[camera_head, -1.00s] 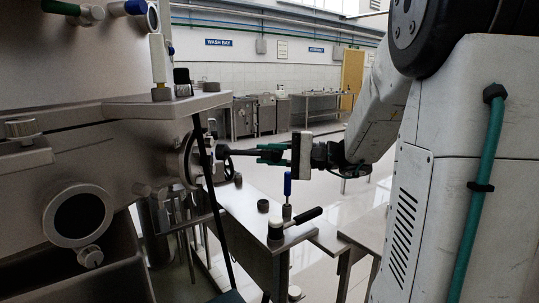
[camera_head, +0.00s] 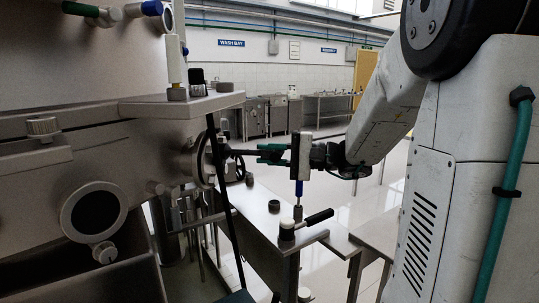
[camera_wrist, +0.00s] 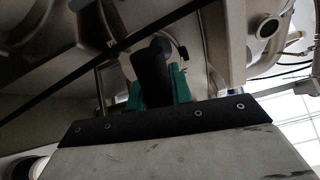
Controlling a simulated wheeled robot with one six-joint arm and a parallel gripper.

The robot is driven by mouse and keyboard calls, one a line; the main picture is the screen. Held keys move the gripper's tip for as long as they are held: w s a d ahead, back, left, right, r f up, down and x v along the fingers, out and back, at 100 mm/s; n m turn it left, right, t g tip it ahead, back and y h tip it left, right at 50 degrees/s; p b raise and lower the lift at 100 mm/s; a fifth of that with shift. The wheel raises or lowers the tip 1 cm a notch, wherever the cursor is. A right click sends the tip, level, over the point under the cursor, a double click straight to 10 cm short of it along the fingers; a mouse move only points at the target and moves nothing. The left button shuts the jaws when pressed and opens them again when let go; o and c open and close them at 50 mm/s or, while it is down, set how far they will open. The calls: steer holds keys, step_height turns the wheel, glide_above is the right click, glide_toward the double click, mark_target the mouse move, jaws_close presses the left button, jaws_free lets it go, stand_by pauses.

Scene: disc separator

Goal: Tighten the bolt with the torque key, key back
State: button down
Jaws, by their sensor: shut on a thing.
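My gripper (camera_head: 272,153) has green fingers closed around the black handle of the torque key (camera_head: 240,153). The key lies about level and points left at the round flange (camera_head: 203,158) on the machine's side. Its far end overlaps the flange area in the head view; I cannot tell whether it touches the bolt. In the wrist view the black handle (camera_wrist: 152,65) stands between the green fingers of my gripper (camera_wrist: 158,92). The handle and fingers hide the key's head there, and the bolt cannot be made out.
A slanting black bar (camera_head: 226,195) passes close to the key's far end. Below, a steel bench (camera_head: 262,225) carries a dark ring (camera_head: 274,206), a black-handled tool (camera_head: 305,224) and a blue-handled tool (camera_head: 299,188). The machine's steel shelf (camera_head: 150,107) juts out above left.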

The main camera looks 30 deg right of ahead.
stand_by(0.3)
steer(key=shift+w+a, duration=0.45)
steer(key=shift+a, duration=0.05)
steer(key=shift+w+a, duration=0.1)
stand_by(0.3)
steer(key=shift+w+a, duration=0.3)
stand_by(0.3)
